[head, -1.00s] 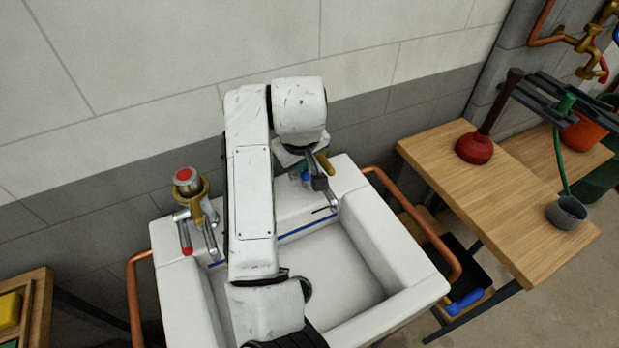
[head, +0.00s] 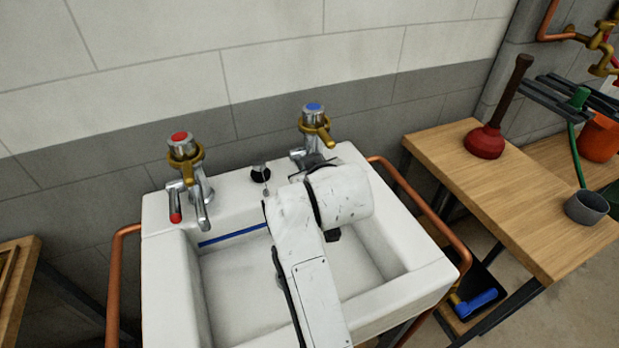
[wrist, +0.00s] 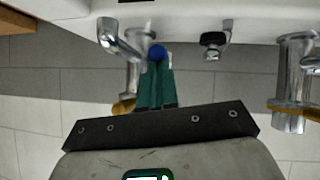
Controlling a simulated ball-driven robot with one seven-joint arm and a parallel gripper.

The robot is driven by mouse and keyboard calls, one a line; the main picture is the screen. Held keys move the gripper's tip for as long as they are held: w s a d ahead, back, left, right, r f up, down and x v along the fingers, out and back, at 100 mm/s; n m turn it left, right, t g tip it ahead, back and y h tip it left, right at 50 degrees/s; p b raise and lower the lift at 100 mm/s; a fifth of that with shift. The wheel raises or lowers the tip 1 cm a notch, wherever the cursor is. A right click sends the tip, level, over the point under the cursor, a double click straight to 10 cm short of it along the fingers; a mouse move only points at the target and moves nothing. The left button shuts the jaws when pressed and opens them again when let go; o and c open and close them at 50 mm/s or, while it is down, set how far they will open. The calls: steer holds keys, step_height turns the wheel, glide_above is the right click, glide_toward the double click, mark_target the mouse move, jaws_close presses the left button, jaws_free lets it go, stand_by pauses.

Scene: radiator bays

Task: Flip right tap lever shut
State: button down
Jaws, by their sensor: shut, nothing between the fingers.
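The right tap (head: 314,125) stands at the sink's back right, with a blue cap and a brass collar. My arm hides its lower part in the head view. In the wrist view its chrome body (wrist: 120,42) is at upper left, and the lever's blue tip (wrist: 156,52) shows just beyond my fingertips. My gripper (wrist: 156,66) is shut and empty, its green fingers together at the blue tip. I cannot tell whether they touch it. In the head view the gripper is mostly hidden behind my wrist.
The left tap (head: 186,165), with red cap and red-tipped lever, stands on the sink (head: 165,255). A black plug (head: 260,174) sits between the taps. Copper rails flank the sink. A wooden bench (head: 520,215) with a red plunger (head: 485,140) and grey cup (head: 586,207) is at right.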

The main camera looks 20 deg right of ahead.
steer(key=shift+s+f+t+b, duration=0.1)
steer(key=shift+f+t+b, duration=0.35)
steer(key=shift+b, duration=0.2)
steer(key=shift+f, duration=0.1)
